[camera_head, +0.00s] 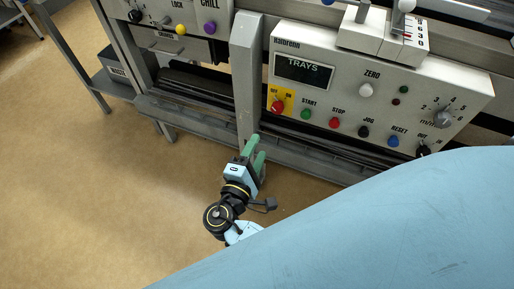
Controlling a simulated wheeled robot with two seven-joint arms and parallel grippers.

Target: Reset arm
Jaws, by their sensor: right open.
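My right gripper (256,152) has green fingers and is open, with nothing seen between them. It is near the middle of the head view, in front of the grey upright post and left of the control panel (350,95). It appears apart from the panel's buttons; whether it touches the post is unclear. The panel has a dark screen reading TRAYS (304,72) and a blue RESET button (393,141). My left gripper is not in view. A large light blue part of my own arm covers the lower right.
A red knob on a yellow plate (278,106) and green, red and black buttons line the panel. A lever unit (385,36) is on top. A grey post (245,75) and lower rail (195,122) stand close by. The tan floor (95,190) at left is clear.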

